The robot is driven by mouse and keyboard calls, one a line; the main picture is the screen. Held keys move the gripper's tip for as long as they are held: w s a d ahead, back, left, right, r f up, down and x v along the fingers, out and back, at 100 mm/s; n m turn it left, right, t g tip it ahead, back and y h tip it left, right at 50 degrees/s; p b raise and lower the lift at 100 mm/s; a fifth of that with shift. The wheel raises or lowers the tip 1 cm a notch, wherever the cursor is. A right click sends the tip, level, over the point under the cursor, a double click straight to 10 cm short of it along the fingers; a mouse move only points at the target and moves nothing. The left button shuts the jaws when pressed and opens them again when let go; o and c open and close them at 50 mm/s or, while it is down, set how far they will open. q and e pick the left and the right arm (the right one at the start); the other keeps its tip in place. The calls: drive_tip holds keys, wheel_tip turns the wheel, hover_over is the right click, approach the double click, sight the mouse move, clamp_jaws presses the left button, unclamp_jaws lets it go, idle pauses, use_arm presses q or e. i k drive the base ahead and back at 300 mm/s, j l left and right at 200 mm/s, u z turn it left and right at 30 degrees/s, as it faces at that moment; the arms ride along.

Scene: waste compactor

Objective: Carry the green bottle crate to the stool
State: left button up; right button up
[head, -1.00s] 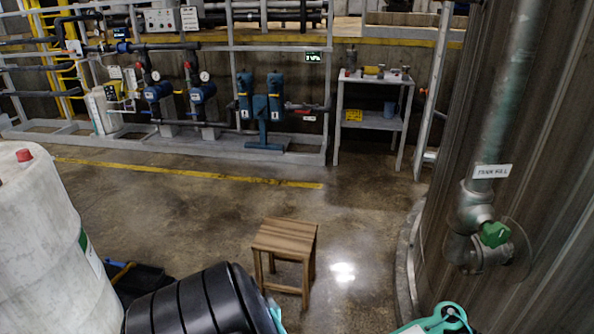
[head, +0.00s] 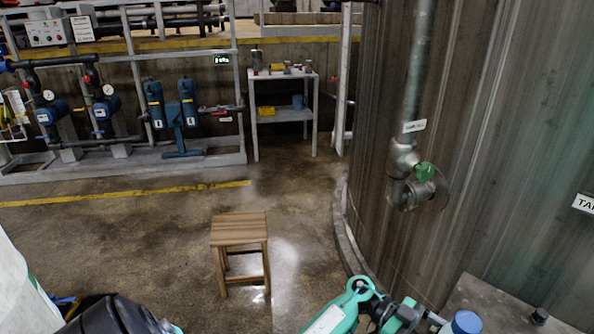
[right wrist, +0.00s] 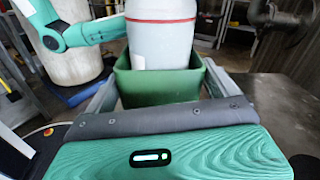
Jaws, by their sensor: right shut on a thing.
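The green bottle crate (right wrist: 158,88) is in the right wrist view, between the two grey fingers of my right gripper (right wrist: 161,74), which is shut on it. A pale grey cylinder (right wrist: 160,40) with a red band rises above the crate's front rim and seems to stand in it. The crate's lower part is hidden behind my gripper's body. The wooden stool (head: 239,229) stands upright on the floor in the head view, with its top bare. My right arm shows at the head view's bottom edge, right of the stool. My left gripper is not in view.
A large grey tank wall (head: 400,240) with a green-handled valve (head: 425,172) curves along the right. A grey block (head: 500,305) is at lower right. A black ribbed object (head: 105,318) and white container (head: 25,290) are at lower left. Floor beyond the stool is clear.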

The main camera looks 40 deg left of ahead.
sight(239, 225)
drive_tip(key=k+u, duration=0.5)
drive_tip(key=i+u, duration=0.1)
drive_tip(key=u, duration=0.75)
drive_tip(key=i+j+u, duration=0.1)
drive_tip(key=i+u, duration=0.35)
drive_tip(key=i+l, duration=0.1)
drive_tip(key=i, duration=1.1)
drive_tip(key=i+l, duration=0.1)
drive_tip(key=i, duration=1.05)
